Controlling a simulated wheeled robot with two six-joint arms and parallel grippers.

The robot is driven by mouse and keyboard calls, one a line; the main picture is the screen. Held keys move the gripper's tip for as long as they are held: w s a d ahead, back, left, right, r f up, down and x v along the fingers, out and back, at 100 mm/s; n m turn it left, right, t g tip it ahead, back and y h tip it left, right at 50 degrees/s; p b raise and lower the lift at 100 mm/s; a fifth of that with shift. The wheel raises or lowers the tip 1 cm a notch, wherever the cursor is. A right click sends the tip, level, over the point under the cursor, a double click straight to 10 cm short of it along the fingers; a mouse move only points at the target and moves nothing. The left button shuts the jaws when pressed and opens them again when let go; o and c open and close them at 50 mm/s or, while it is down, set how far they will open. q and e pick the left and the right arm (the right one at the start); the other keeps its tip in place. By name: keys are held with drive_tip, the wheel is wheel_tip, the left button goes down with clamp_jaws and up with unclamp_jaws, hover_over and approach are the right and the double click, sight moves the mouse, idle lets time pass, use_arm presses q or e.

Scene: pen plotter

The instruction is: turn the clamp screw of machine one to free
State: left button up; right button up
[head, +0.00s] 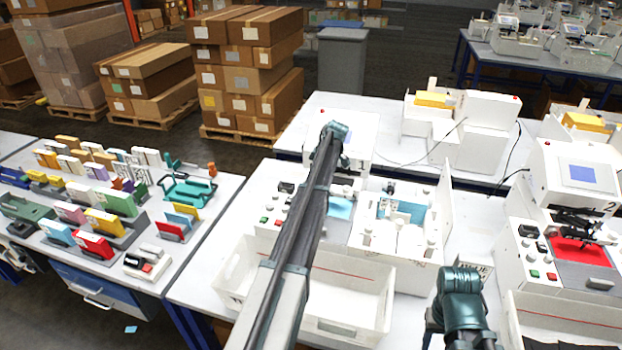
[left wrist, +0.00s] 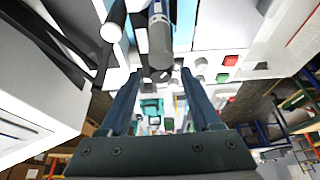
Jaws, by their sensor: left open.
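Machine one (head: 272,205), a white pen plotter, stands on the middle table in the head view. My left arm crosses in front of it and hides much of its middle; a light blue sheet (head: 340,208) shows beside the arm. In the left wrist view my left gripper (left wrist: 160,73) is open, with one dark finger on each side. A grey cylindrical part (left wrist: 160,42) of the plotter stands just beyond the fingertips. A small dark round end sits at its lower tip, between the fingertips; I cannot tell whether this is the clamp screw or whether anything touches.
A white open bin (head: 345,295) stands in front of machine one. A white box-like unit (head: 420,250) with a raised panel is right of it. Machine two (head: 555,180) is at far right. The left table (head: 215,215) is crowded with coloured parts.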

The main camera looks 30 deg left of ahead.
use_arm(q)
drive_tip(key=p+v, duration=1.2)
drive_tip(key=v, duration=0.1)
drive_tip(key=shift+d+r, duration=0.15)
drive_tip(key=shift+r, duration=0.1)
drive_tip(key=shift+w, duration=0.1)
drive_tip(key=s+d+f+m+h+b, duration=0.1)
drive_tip(key=s+d+f+m+b, duration=0.6)
drive_tip(key=d, duration=0.5)
drive_tip(key=s+d+f+m+b, duration=0.4)
drive_tip(key=s+d+f, duration=0.1)
drive_tip(key=s+d, duration=0.55)
drive_tip(key=s+d+f+m+b, duration=0.3)
drive_tip(key=s+d+m, duration=0.1)
drive_tip(key=s, duration=0.3)
drive_tip(key=s+d+f+m+h+b, duration=0.1)
drive_tip(key=s+d+f+m+b, duration=0.2)
drive_tip(key=s+d+m, duration=0.2)
drive_tip(key=s+d+f+m+h+b, duration=0.1)
drive_tip(key=s+d+f+m+b, duration=0.2)
drive_tip(key=s+d, duration=0.3)
drive_tip(key=s+f+m, duration=0.1)
drive_tip(key=s, duration=0.3)
drive_tip(key=shift+s+m+t, duration=0.25)
drive_tip(key=shift+m+t, duration=0.05)
drive_tip(key=shift+t, duration=0.1)
